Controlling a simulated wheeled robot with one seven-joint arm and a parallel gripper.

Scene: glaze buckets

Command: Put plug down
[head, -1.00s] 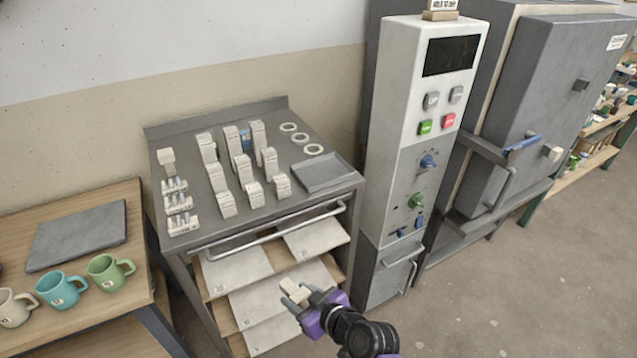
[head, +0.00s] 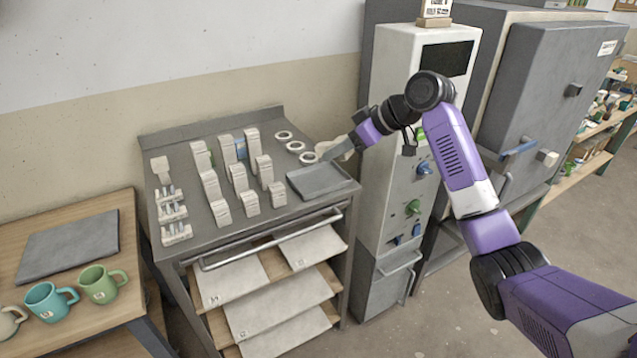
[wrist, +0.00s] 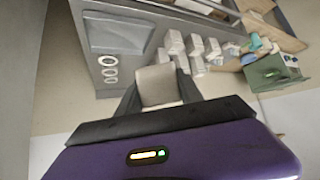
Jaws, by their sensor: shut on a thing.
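The plug (wrist: 157,84), a pale beige block, sits between the fingers of my gripper (wrist: 160,96) in the wrist view. My gripper (head: 343,149) is shut on it. In the head view the gripper reaches in from the right, near the back right corner of the grey cart top. It appears to be above the cart top, by the shallow grey tray (head: 322,181); the exact height cannot be told. The tray looks empty and also shows in the wrist view (wrist: 118,34).
Several white blocks stand in rows on the cart top (head: 183,150), with white rings (head: 295,146) behind the tray. A tall control cabinet (head: 400,80) stands close on the right. Mugs (head: 99,284) and a grey slab (head: 68,246) are on the left table.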

